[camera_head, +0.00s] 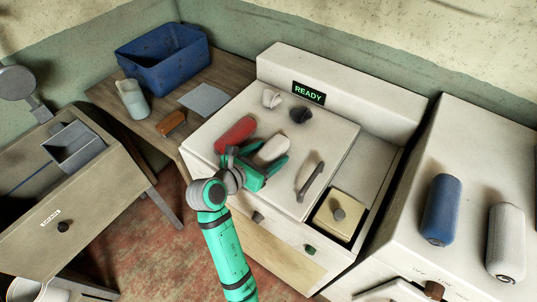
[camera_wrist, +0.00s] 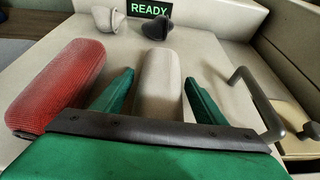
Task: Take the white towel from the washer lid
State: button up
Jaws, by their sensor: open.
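The white towel (camera_head: 273,148) is a rolled, off-white bundle on the washer lid (camera_head: 321,140). It also shows in the wrist view (camera_wrist: 160,88), pointing away from me. My green gripper (camera_head: 265,163) is open low over the lid. In the wrist view its two fingers (camera_wrist: 159,78) stand on either side of the towel, with a visible gap on each side. The towel's near end is hidden behind the gripper's dark front edge. A red rolled towel (camera_head: 236,132) lies just left of my gripper, close to the left finger (camera_wrist: 60,85).
A lid handle (camera_head: 311,181) stands right of my gripper. Two knobs (camera_head: 271,98) (camera_head: 300,115) sit near the READY display (camera_head: 308,92). Blue (camera_head: 441,207) and white (camera_head: 506,240) rolls lie on the right machine. A blue bin (camera_head: 163,60) stands on the back-left table.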

jog(key=shift+c, duration=0.3)
jog(key=c, duration=1.1)
jog(key=shift+c, duration=0.2)
